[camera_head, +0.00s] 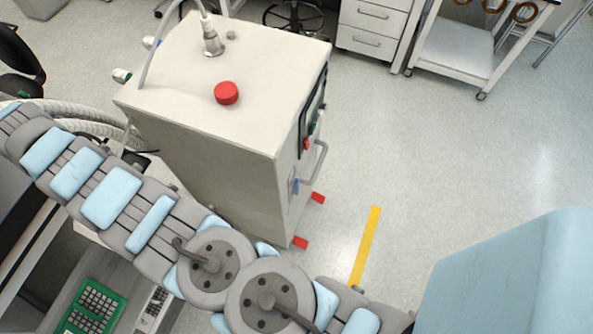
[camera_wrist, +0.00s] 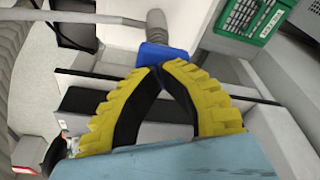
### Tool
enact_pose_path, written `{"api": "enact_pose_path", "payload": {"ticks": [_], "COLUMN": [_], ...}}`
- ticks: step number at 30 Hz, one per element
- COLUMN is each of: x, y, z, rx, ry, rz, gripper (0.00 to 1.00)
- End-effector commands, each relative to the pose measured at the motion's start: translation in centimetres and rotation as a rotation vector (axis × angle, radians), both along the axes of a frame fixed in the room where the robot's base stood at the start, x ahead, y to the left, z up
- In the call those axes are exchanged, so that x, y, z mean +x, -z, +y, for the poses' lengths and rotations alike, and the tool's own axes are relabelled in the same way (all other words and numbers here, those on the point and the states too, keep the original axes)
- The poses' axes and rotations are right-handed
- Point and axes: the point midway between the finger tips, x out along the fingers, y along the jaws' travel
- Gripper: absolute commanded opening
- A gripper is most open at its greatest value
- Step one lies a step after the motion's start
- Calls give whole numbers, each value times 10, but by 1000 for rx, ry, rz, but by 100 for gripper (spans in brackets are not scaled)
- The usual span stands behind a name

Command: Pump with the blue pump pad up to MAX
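The blue pump pad (camera_wrist: 160,54) shows in the upper middle of the wrist view, below a grey ribbed post. My gripper (camera_wrist: 161,68) has yellow ribbed fingers with black inner faces. Its tips come together at the near edge of the blue pad and partly cover it. I cannot tell whether they touch it. Nothing shows held between the fingers. In the head view the gripper and the pad are out of sight, and no pressure gauge or MAX mark can be read.
A white cabinet (camera_head: 215,110) with a red button (camera_head: 227,93) stands beyond my arm. A door handle (camera_head: 318,165) sticks out on its right side. A green keypad (camera_head: 95,305) lies at lower left; it also shows in the wrist view (camera_wrist: 250,14).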

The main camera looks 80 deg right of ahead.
Motion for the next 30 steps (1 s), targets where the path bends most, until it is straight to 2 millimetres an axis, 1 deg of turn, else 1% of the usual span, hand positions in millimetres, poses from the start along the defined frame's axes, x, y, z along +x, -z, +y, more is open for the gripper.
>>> {"api": "enact_pose_path", "payload": {"ticks": [1,14,20,30], "x": [-1,-1,0,0], "y": [7,35,25,-11], "z": [0,0,0,0], "rx": [0,0,1,1], "ry": [0,0,0,0], "rz": [2,2,1,1], "gripper": [0,0,0,0]}}
